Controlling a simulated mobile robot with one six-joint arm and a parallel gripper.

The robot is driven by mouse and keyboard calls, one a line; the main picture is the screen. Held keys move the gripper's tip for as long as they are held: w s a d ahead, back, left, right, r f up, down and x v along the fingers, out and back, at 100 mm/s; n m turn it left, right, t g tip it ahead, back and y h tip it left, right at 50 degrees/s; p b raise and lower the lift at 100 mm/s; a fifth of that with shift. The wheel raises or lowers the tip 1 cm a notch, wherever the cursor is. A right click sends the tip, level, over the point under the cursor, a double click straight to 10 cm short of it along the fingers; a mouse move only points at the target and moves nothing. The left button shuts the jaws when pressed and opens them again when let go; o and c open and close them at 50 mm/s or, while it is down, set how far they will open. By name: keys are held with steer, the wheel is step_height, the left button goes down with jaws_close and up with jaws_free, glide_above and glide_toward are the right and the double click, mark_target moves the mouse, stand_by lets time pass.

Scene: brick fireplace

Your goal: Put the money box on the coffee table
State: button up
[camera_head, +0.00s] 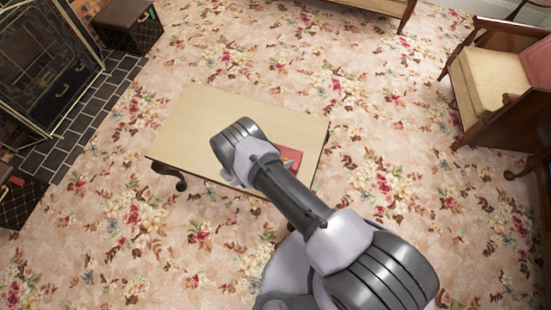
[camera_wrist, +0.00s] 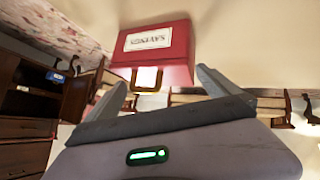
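The red money box (camera_wrist: 165,64) shows in the wrist view with a white label, its lettering upside down, and a yellow handle towards me. It appears to rest on the beige top of the coffee table (camera_head: 206,107). In the head view part of the red money box (camera_head: 290,157) shows at the table's near right, partly hidden behind my arm. My gripper (camera_wrist: 163,78) is open, its two fingers spread apart near the handle side of the box. I cannot tell whether a finger touches the box. In the head view my arm hides most of the gripper.
A glass-fronted fireplace (camera_head: 45,65) with a dark tile hearth (camera_head: 90,108) stands at the left. A dark box (camera_head: 128,25) stands beyond it. A cushioned chair (camera_head: 497,80) is at the right. Flowered carpet (camera_head: 400,140) lies clear around the table.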

steer(key=shift+s+a+r, duration=0.1)
steer(key=shift+a+r, duration=0.05)
steer(key=shift+r, duration=0.2)
steer(key=p+v, duration=0.4)
steer(key=v, duration=0.7)
steer(key=w+d+r+m+g, duration=0.1)
steer(key=w+r, duration=0.2)
steer(key=r, duration=0.6)
steer(key=w+d+r+g, duration=0.2)
steer(key=r, duration=0.7)
steer(key=s+d+r+m+g+y, duration=0.1)
steer(key=d+r, duration=0.2)
steer(key=r, duration=0.5)
steer(key=s+d+r+g+y, duration=0.1)
steer(key=d+r, duration=0.3)
steer(key=r, duration=0.5)
steer(key=s+d+r+y, duration=0.3)
steer(key=s+d+r, duration=0.2)
steer(key=s+r, duration=0.5)
steer(key=s+r+n+t+y, duration=0.2)
steer(key=s+r+t+y, duration=0.2)
steer(key=s+r, duration=0.5)
steer(key=shift+s+d, duration=0.4)
steer(key=shift+s, duration=0.15)
